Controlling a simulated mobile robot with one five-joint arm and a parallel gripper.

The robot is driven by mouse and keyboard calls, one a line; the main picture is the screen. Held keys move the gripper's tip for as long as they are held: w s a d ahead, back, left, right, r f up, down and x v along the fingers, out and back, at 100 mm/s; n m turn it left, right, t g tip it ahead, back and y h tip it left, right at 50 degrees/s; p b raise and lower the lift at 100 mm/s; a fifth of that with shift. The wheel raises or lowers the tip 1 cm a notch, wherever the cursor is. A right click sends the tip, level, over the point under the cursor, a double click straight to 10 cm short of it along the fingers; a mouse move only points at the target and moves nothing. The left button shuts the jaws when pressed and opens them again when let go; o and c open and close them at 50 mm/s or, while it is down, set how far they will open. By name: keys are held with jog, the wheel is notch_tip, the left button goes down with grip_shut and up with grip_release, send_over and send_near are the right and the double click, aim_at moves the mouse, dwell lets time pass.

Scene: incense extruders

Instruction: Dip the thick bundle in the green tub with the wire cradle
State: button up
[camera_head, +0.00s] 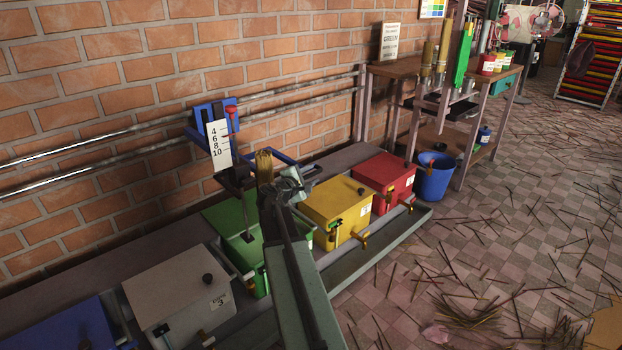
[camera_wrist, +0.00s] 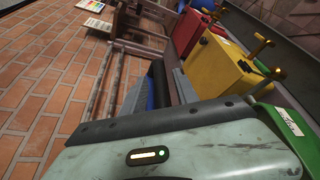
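In the wrist view, a black cylinder (camera_wrist: 158,84) and blue part lie between my grey fingers (camera_wrist: 160,97). I cannot tell whether they are closed on it. The green tub's edge (camera_wrist: 276,124) shows at right.
A yellow box (camera_head: 335,203) and a red box (camera_head: 386,174) stand right of the green tub, a grey box (camera_head: 175,285) left. A rack table (camera_head: 395,68) holds more bundles. A blue bucket (camera_head: 435,180) stands on the floor, which is strewn with sticks.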

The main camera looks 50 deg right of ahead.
jog(key=shift+w+d+f, duration=0.1)
jog(key=shift+d, duration=0.25)
grip_shut()
dwell(1.2)
